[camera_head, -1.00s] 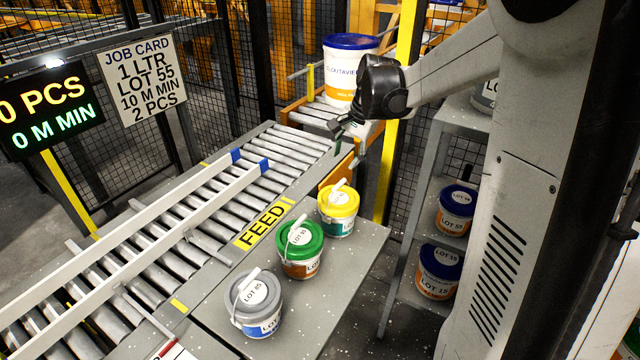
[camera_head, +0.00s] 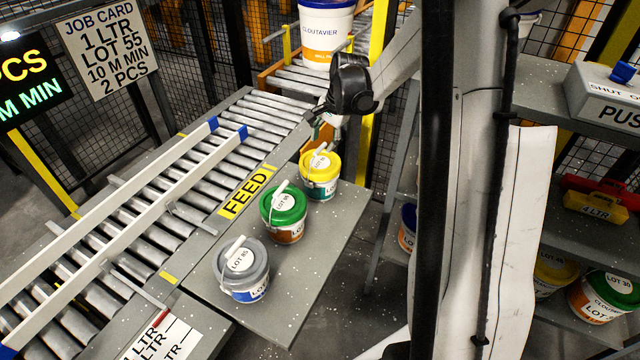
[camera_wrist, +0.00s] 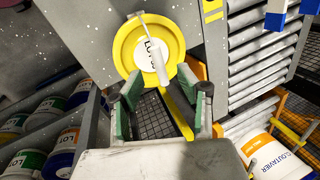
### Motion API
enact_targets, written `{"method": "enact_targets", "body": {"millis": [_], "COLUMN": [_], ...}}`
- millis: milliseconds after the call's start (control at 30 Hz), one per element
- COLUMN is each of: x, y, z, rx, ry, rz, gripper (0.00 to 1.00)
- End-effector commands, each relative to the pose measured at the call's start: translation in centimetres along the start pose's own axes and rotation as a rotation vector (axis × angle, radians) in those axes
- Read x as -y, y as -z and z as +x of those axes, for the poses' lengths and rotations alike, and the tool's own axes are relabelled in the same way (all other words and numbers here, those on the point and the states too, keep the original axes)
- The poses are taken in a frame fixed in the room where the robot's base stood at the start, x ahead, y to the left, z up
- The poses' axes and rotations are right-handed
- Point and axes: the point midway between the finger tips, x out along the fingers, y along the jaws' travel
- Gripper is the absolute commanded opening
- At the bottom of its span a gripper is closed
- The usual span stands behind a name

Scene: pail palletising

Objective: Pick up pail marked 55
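A yellow-lidded pail (camera_head: 320,175) stands on the grey side table, and its number cannot be read clearly. In the wrist view this pail (camera_wrist: 130,62) is just beyond my fingertips, its white handle lying across the lid label, which reads LOT and a partly hidden number. My gripper (camera_wrist: 160,95) is open and empty, with one finger on each side and apart from the pail. In the head view my gripper (camera_head: 318,118) hangs above and behind the yellow lid. A green-lidded pail (camera_head: 285,212) and a grey-lidded pail (camera_head: 243,270), its label like LOT 85, stand nearer.
The roller conveyor (camera_head: 180,195) with guide rails runs left of the table (camera_head: 310,270). A big white pail (camera_head: 326,38) stands behind on rollers. Shelves at right hold more pails, including a blue-lidded one (camera_head: 407,228) partly behind my arm. The job card (camera_head: 105,45) reads LOT 55.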

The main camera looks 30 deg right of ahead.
Motion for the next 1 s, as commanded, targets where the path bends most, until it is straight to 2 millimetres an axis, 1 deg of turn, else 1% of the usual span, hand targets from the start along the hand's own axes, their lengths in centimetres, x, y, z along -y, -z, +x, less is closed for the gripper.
{"method": "enact_targets", "body": {"millis": [200,333,467,667,767,933,967,1000], "x": [0.1,0.1,0.0,0.0,0.0,0.0,0.0,0.0], "y": [0.0,0.1,0.0,0.0,0.0,0.0,0.0,0.0], "z": [2.6,3.9,4.4,4.5,4.5,4.5,4.5,4.5], "rx": [0.0,0.0,-0.001,-0.001,-0.001,-0.001,-0.001,-0.001], "ry": [0.0,0.001,0.001,0.001,0.001,0.001,0.001,0.001], "rz": [-0.001,-0.001,-0.001,-0.001,-0.001,-0.001,-0.001,-0.001], "gripper": [0.35,0.35,0.35,0.35,0.25,0.02,0.0,0.0]}}
